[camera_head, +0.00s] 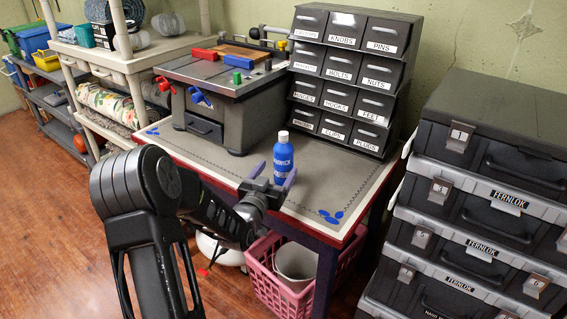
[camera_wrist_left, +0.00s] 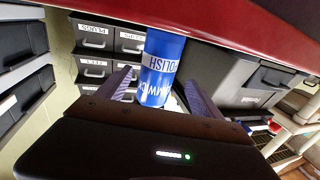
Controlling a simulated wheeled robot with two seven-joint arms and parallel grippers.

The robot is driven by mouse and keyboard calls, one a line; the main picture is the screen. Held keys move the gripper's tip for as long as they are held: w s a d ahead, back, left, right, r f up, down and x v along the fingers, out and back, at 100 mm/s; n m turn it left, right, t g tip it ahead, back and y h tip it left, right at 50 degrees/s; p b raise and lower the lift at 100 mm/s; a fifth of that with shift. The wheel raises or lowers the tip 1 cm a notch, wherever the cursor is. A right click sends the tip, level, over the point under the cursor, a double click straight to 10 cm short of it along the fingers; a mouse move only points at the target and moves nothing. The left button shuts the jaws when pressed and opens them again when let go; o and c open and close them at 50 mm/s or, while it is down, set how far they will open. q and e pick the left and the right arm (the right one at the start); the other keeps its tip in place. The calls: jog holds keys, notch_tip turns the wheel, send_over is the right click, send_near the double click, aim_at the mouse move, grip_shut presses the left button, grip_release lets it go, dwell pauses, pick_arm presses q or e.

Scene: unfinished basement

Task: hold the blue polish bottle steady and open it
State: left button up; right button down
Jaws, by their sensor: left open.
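The blue polish bottle (camera_head: 283,163) with a white cap stands upright on the grey mat of the workbench (camera_head: 233,171), near its front edge. My left gripper (camera_head: 274,175) is open at the bottle, with its purple fingers reaching toward it from the front. In the left wrist view the bottle (camera_wrist_left: 160,72) appears upside down between the two spread fingers of the gripper (camera_wrist_left: 158,84), with gaps at the sides. Its cap is hidden there. My right gripper is in neither view.
A drawer cabinet (camera_head: 352,75) stands behind the bottle, and a small toy workbench (camera_head: 215,95) sits to the left. Stacked tool cases (camera_head: 490,190) are at the right. A pink basket (camera_head: 282,297) lies under the bench. Bare mat lies around the bottle.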

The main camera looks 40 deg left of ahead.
aim_at(280, 167)
pick_arm(q)
jog(key=x, duration=0.5)
jog(key=shift+w+d, duration=0.15)
jog(key=shift+d, duration=0.05)
jog(key=shift+c, duration=0.6)
grip_shut()
dwell(0.4)
